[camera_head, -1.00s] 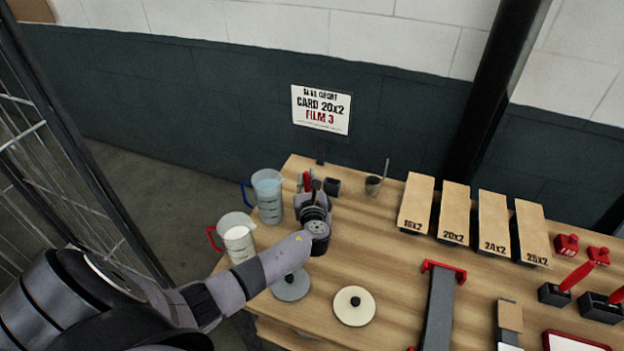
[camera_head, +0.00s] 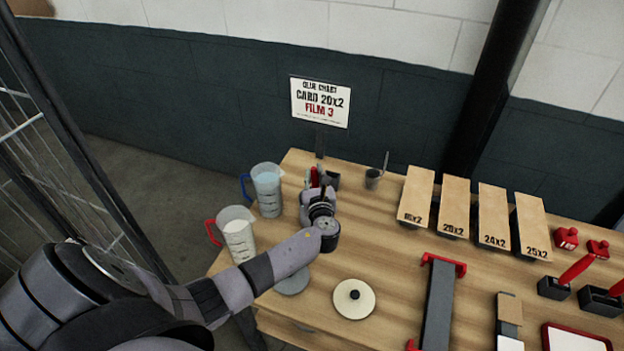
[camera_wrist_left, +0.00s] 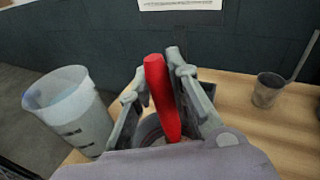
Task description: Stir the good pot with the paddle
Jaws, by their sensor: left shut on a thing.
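My left gripper (camera_head: 317,184) is at the back left of the table, shut on the red handle of the paddle (camera_head: 314,177). In the left wrist view the red paddle handle (camera_wrist_left: 162,98) stands up, slightly tilted, between the fingers (camera_wrist_left: 158,90). Below it a grey round rim of a pot (camera_wrist_left: 150,128) shows, mostly hidden by my gripper. The paddle's lower end is hidden. A small dark grey pot (camera_head: 373,179) with a thin rod leaning in it stands to the right; it also shows in the left wrist view (camera_wrist_left: 267,91). I cannot tell which pot is the good one.
A blue-handled jug (camera_head: 268,190) and a red-handled jug (camera_head: 237,234) stand left of my gripper. A grey lid (camera_head: 291,281) and a cream lid (camera_head: 354,300) lie in front. A sign (camera_head: 320,102) stands behind; labelled boards (camera_head: 416,196) lie to the right.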

